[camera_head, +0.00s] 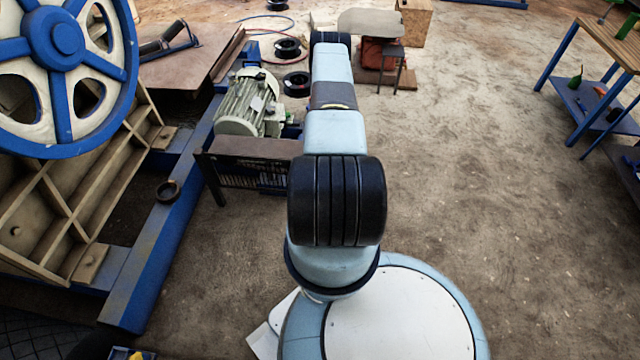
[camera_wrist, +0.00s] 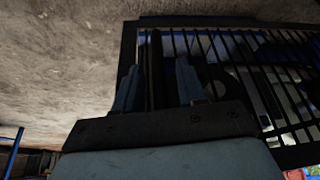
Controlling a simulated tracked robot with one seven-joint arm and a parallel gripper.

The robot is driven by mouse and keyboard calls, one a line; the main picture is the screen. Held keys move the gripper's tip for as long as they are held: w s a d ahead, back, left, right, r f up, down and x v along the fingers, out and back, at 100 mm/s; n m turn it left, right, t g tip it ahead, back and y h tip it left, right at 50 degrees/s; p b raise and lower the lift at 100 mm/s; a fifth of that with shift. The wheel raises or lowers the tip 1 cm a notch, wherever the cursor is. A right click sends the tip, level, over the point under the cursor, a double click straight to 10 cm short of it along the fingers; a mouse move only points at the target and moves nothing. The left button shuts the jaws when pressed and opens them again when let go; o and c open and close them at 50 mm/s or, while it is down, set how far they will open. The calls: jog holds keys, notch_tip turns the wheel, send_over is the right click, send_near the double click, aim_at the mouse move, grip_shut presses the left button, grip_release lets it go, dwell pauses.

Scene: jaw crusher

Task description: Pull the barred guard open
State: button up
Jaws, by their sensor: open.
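The barred guard (camera_head: 250,177) is a dark frame with thin upright bars, low beside the motor under a brown top plate in the head view. In the wrist view the guard (camera_wrist: 225,24) fills the upper right, its dark edge running across the top. My gripper (camera_wrist: 158,64) is open at the guard's left end. One blue-grey finger is on either side of a dark upright bar (camera_wrist: 154,62); I cannot tell whether either touches it. My arm hides the gripper and the guard's right end in the head view.
A grey motor (camera_head: 248,103) sits behind the guard. A blue machine beam (camera_head: 165,240) and a large blue-and-cream flywheel (camera_head: 62,45) stand to the left. Cable spools (camera_head: 297,83) lie further back. Bare ground is open to the right, before a blue-legged workbench (camera_head: 560,70).

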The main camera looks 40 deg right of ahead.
jog(key=shift+c, duration=0.4)
grip_shut()
